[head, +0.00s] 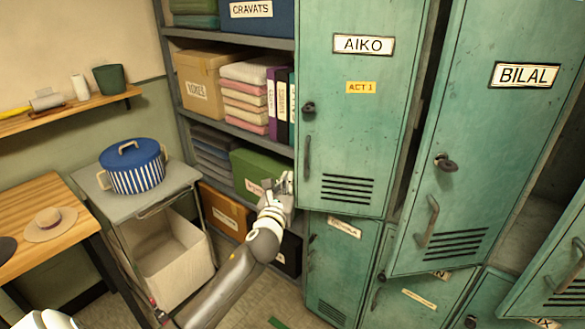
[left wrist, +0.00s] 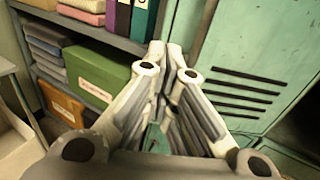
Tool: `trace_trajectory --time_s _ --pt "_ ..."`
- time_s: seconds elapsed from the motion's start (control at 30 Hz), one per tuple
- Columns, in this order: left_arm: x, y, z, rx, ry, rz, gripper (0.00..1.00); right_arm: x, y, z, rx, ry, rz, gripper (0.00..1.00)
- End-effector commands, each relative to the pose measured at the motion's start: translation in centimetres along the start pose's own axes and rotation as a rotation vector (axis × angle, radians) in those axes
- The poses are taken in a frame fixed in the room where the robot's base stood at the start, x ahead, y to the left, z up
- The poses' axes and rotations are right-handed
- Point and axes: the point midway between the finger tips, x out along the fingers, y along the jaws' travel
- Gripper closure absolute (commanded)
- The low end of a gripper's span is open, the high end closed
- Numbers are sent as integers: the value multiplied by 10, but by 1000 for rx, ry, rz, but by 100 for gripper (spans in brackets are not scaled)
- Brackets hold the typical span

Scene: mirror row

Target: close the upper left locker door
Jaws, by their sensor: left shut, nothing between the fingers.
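The upper left locker door (head: 348,130) is green, with an AIKO name plate and a yellow ACT 1 label. It has a dark latch and a pull handle near its left edge and vent slots low down. It looks nearly flush with its locker; I cannot tell if a small gap remains at its left edge. In the left wrist view the door (left wrist: 240,80) fills the right side. My left gripper (head: 286,182) is shut and empty at the door's lower left edge. Its fingertips (left wrist: 168,48) appear close to that edge; contact is unclear. My right gripper is not in view.
The BILAL door (head: 480,130) to the right stands ajar, and another door (head: 560,275) stands open at far right. A shelf with boxes and a green box (head: 258,170) is left of the lockers. A trolley carries a blue striped pot (head: 135,168).

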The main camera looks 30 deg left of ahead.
Motion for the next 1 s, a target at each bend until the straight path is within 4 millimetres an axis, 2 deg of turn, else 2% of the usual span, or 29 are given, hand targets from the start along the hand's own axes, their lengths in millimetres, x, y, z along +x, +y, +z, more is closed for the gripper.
trace_trajectory --time_s 0.2,0.5,1.0 --pt "35 -1 1 -3 1 0 100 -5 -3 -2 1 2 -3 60" --pt "66 0 0 -3 1 0 100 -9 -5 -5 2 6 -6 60" --pt "72 0 -1 -2 1 -1 100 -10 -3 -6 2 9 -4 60"
